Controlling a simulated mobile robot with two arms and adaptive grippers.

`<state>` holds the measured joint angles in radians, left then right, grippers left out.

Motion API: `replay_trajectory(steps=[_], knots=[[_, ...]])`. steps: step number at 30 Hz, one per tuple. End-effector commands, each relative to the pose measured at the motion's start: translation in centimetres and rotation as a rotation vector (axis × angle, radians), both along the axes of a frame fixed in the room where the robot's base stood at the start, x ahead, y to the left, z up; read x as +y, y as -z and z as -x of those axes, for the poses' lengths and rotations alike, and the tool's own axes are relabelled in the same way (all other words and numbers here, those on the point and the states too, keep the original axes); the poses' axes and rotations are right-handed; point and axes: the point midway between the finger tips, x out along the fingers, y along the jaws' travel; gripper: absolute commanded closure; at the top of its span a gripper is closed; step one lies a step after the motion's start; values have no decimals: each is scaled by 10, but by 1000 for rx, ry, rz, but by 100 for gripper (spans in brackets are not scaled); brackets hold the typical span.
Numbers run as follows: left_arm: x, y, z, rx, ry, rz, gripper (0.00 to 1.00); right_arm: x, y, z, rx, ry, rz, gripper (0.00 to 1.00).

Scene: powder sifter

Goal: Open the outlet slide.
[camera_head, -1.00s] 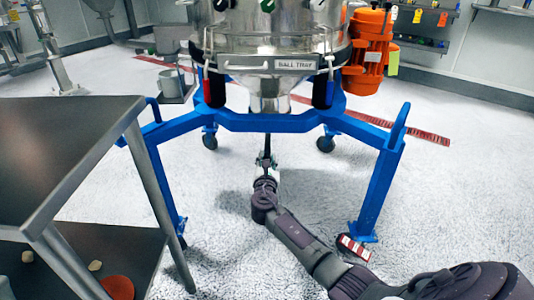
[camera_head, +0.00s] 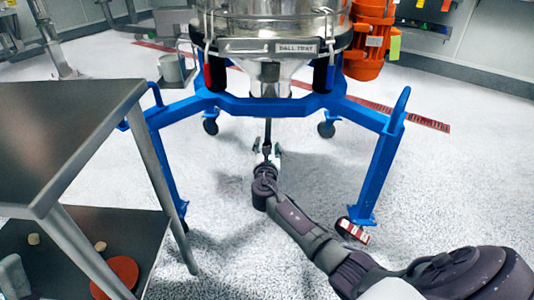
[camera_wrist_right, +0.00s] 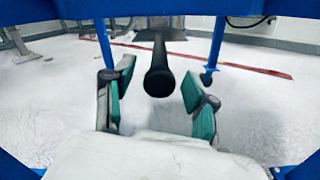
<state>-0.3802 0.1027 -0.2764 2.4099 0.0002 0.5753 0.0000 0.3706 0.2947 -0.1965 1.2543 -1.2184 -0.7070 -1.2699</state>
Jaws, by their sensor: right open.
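The sifter's steel outlet cone (camera_head: 270,78) hangs under its drum, inside the blue frame. A thin dark handle (camera_head: 267,132), which looks like that of the outlet slide, shows below the cone. In the right wrist view the handle (camera_wrist_right: 159,78) is a black rod with a rounded end pointing at the camera. My right gripper (camera_head: 267,153) is open at the handle's near end. In the right wrist view its teal-padded fingers (camera_wrist_right: 158,88) stand on either side of the handle, with gaps on both sides. The slide plate itself is not clear. My left gripper is out of view.
The blue frame (camera_head: 275,106) has legs left and right of my right arm, and castors behind. A steel table (camera_head: 60,130) with a lower shelf stands at the left. A red-and-white block (camera_head: 352,230) lies by the right leg. The floor between is clear.

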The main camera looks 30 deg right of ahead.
Motion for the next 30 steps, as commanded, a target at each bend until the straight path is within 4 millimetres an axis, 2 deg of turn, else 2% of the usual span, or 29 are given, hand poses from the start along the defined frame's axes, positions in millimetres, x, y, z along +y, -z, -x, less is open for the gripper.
replay_trajectory(steps=[5,12,18,30], knots=[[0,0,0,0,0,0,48,15,2,21,1,-3,-3,43],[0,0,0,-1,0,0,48,46,2,64,1,-2,-2,43],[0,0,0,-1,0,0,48,62,1,87,2,-1,-1,43],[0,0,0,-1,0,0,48,67,0,94,0,1,0,43]])
